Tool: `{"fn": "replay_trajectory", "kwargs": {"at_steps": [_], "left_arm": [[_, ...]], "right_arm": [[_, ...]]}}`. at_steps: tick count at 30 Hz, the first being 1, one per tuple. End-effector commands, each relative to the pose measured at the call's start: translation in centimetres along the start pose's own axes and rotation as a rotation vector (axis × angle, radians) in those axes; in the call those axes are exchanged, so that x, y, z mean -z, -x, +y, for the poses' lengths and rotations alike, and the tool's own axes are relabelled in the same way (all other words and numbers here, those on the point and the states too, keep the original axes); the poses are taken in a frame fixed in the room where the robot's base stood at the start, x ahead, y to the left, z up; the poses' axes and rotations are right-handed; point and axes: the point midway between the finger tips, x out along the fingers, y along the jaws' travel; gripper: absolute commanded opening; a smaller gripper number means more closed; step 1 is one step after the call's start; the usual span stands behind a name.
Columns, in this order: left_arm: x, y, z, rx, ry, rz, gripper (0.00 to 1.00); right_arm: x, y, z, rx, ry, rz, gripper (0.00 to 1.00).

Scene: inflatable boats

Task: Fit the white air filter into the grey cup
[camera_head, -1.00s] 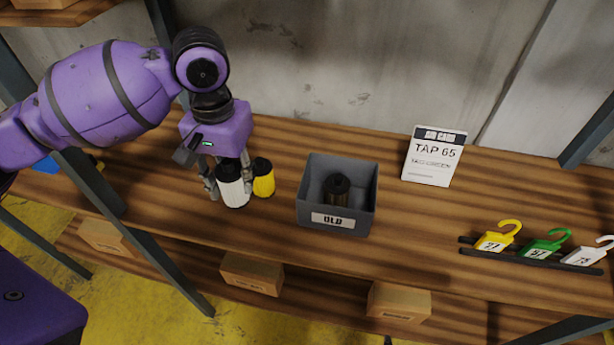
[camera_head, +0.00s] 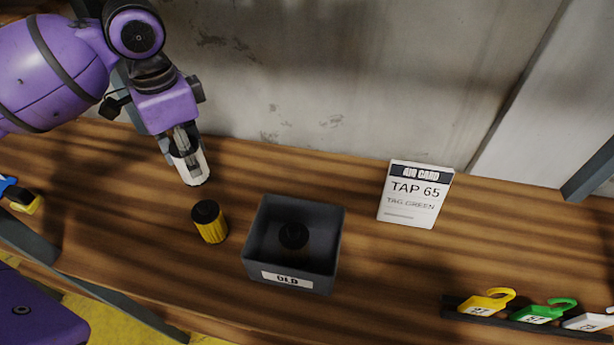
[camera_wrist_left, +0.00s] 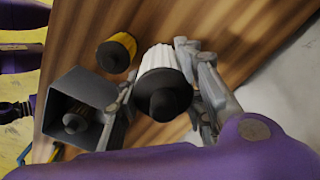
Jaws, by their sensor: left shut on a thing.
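The white air filter (camera_head: 194,171) is ribbed and white, and its black cap shows in the left wrist view (camera_wrist_left: 164,92). My left gripper (camera_head: 187,152) is shut on it, with a finger on either side. It is behind and left of the yellow filter; I cannot tell how far it is above the bench. I cannot make out a grey cup in these views. My right gripper is not in view.
A yellow filter with black cap (camera_head: 211,225) stands on the bench (camera_head: 120,215). Right of it is a grey open box (camera_head: 322,262) marked OLD, holding a dark filter (camera_head: 293,235). An AIR CARD sign (camera_head: 414,195) and coloured tags (camera_head: 540,313) are further right.

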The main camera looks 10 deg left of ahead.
Motion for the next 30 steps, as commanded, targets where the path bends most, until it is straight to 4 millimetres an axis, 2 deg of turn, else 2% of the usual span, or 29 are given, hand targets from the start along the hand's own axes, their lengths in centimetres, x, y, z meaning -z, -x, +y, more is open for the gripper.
{"fn": "replay_trajectory", "kwargs": {"at_steps": [5, 10, 13, 20, 25, 30], "left_arm": [[-0.1, -0.4, 0.1, -0.002, 0.001, -0.002, 0.04], [-0.1, -2.6, 0.1, -0.005, 0.002, -0.005, 0.04], [-0.1, -4.4, 0.1, -0.006, 0.002, -0.005, 0.04], [-0.1, -6.8, 0.1, -0.005, 0.003, -0.004, 0.04], [-0.1, -9.6, 0.1, -0.003, 0.003, -0.004, 0.04], [0.0, -10.1, 0.0, 0.001, 0.001, 0.001, 0.04]], "right_arm": [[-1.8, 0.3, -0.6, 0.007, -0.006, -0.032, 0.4], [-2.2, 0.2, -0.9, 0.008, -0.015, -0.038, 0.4], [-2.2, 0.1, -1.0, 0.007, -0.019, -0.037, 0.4], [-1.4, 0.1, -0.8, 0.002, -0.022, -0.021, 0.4], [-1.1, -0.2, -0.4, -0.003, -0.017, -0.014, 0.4], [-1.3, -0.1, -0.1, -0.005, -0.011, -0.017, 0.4]]}}
